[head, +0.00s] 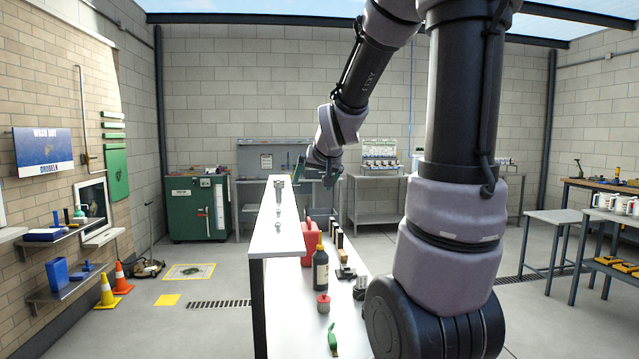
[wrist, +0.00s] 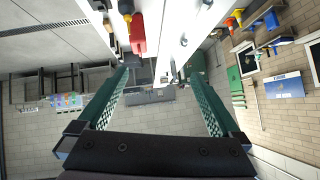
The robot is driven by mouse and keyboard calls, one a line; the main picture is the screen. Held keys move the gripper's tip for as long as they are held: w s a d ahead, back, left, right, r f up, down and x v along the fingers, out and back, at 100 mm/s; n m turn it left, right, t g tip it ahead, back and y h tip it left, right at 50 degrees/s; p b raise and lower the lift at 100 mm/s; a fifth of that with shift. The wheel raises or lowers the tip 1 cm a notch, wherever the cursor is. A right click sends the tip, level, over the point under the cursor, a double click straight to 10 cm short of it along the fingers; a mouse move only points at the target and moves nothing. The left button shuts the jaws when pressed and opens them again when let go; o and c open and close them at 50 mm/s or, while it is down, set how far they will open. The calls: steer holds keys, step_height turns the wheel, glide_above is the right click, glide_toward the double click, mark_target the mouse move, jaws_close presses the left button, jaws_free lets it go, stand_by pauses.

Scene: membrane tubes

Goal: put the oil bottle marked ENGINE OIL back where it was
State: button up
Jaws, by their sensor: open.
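A dark bottle with a yellow cap (head: 320,268) stands upright on the lower white surface. Its label is too small to read, so I cannot tell whether it says ENGINE OIL. In the wrist view a dark bottle end with a yellow cap (wrist: 128,16) shows at the top edge, beside the red can. My gripper (head: 318,172) is beyond the far end of the white bench and well away from the bottle. In the wrist view my gripper (wrist: 158,72) has its two green fingers wide apart, with nothing between them.
A red can (head: 311,243) stands behind the bottle, and a red jar (head: 323,304) and a green item (head: 333,340) lie nearer. Dark items (head: 346,272) stand to the right. A raised white shelf (head: 273,255) runs along the left, with small metal parts on it.

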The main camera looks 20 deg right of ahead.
steer(key=s+a+r+g+y, duration=0.1)
steer(key=s+a, duration=0.3)
steer(key=s, duration=0.7)
steer(key=s+a+r+g+y, duration=0.2)
steer(key=s+a, duration=0.2)
steer(key=s, duration=0.7)
steer(key=shift+s+a, duration=0.15)
steer(key=shift+s, duration=0.2)
steer(key=shift+r, duration=0.1)
